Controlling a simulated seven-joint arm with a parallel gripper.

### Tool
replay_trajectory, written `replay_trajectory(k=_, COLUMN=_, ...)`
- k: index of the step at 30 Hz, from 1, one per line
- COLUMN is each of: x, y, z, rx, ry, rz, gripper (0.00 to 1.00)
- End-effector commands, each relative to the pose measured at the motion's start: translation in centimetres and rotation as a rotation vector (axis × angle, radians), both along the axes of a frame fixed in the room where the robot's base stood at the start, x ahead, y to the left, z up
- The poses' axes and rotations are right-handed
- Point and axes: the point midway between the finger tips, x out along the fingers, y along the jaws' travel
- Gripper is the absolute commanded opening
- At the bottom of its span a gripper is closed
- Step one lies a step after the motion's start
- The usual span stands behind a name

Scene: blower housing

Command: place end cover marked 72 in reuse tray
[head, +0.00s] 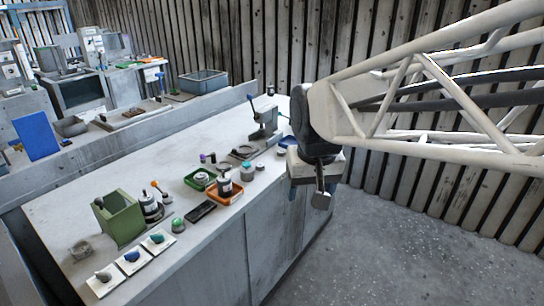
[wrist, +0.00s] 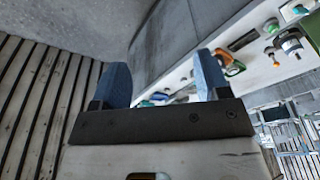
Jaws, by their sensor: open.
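My gripper (wrist: 161,72) is open and empty, with its two blue fingers wide apart in the wrist view. In the head view it hangs off the right side of the grey workbench (head: 110,180), apart from every part. A green tray (head: 187,181) and an orange tray (head: 214,202) stand side by side on the bench, each with parts in it. No number 72 is readable, so I cannot tell which part is the marked cover, nor which tray is for reuse.
A green open box (head: 119,219), a dark-topped bottle (head: 150,206), a black flat device (head: 201,211) and several white cards (head: 131,262) lie toward the left. A press-like stand (head: 264,122) rises at the bench's far end. The floor right of the bench is clear.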

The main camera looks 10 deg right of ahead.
Motion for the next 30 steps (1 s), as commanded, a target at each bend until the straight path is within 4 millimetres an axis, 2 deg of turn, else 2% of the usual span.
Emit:
replay_trajectory(k=3, x=-3.2, y=-0.8, z=-0.8, rx=-0.003, ry=-0.013, rz=-0.003, gripper=0.69)
replay_trajectory(k=9, x=-8.0, y=-1.9, z=-2.4, rx=-0.008, ry=-0.031, rz=-0.005, gripper=0.69)
replay_trajectory(k=15, x=-11.0, y=-2.5, z=-3.8, rx=-0.012, ry=-0.043, rz=-0.005, gripper=0.69)
replay_trajectory(k=21, x=-12.0, y=-2.6, z=-4.3, rx=-0.013, ry=-0.045, rz=-0.005, gripper=0.69)
replay_trajectory(k=30, x=-12.0, y=-2.6, z=-4.3, rx=-0.013, ry=-0.045, rz=-0.005, gripper=0.69)
